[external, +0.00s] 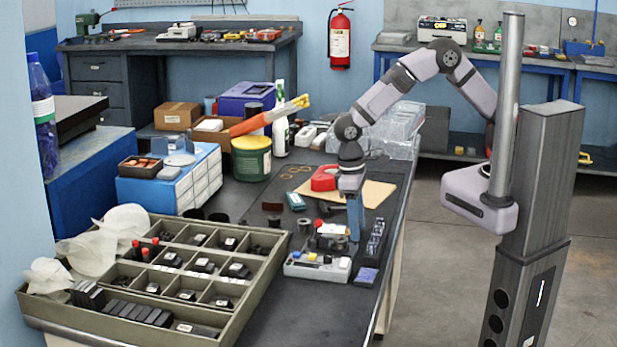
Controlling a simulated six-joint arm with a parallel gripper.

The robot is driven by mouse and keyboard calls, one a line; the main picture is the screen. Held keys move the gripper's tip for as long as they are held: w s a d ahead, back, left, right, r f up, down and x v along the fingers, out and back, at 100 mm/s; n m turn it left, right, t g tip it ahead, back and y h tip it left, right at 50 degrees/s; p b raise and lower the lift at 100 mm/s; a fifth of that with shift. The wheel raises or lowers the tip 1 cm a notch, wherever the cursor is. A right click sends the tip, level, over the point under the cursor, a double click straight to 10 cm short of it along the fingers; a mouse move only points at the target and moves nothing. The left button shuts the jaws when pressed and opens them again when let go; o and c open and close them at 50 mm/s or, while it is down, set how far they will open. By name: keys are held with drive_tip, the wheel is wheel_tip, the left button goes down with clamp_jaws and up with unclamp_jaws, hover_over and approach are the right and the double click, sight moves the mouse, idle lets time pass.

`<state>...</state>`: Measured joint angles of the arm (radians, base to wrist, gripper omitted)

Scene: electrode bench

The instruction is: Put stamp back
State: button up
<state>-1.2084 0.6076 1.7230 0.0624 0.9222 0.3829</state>
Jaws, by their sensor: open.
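My gripper (355,238) points straight down over the dark bench, its blue fingers low beside a cluster of small items. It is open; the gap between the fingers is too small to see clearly. A light grey holder (318,268) with small yellow, blue and black pieces lies just left of and in front of it. A small dark round-topped piece (340,244) stands close to the fingers; I cannot tell whether it is the stamp or whether they touch it. A small blue pad (367,275) lies at the bench's right edge.
A black rack of small parts (376,240) stands right of my gripper, near the bench edge. A large compartment tray (262,272) fills the front left. A tan board (372,193) and a red tape dispenser (324,178) lie behind. A green tub (251,160) stands farther back.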

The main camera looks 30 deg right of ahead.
wheel_tip(320, 180, up, 12)
drive_tip(key=w+a, duration=0.1)
drive_tip(key=shift+b, duration=0.35)
drive_tip(key=w+d+f+m, duration=0.1)
drive_tip(key=w+d+m, duration=0.1)
drive_tip(key=w+d, duration=0.6)
drive_tip(key=w+d+f+m, duration=0.2)
drive_tip(key=w+d, duration=0.3)
drive_tip(key=d, duration=0.6)
drive_tip(key=s+d+f+m, duration=0.2)
drive_tip(key=d, duration=0.8)
drive_tip(key=s+d+f+m+t+y, duration=0.1)
drive_tip(key=s+d+f+m, duration=0.1)
drive_tip(key=d, duration=0.9)
drive_tip(key=shift+s+d+f+m, duration=0.15)
drive_tip(key=shift+s+f+m, duration=0.1)
drive_tip(key=shift+s+m, duration=0.4)
drive_tip(key=shift+s, duration=0.1)
wheel_tip(320, 180, up, 9)
drive_tip(key=p, duration=0.9)
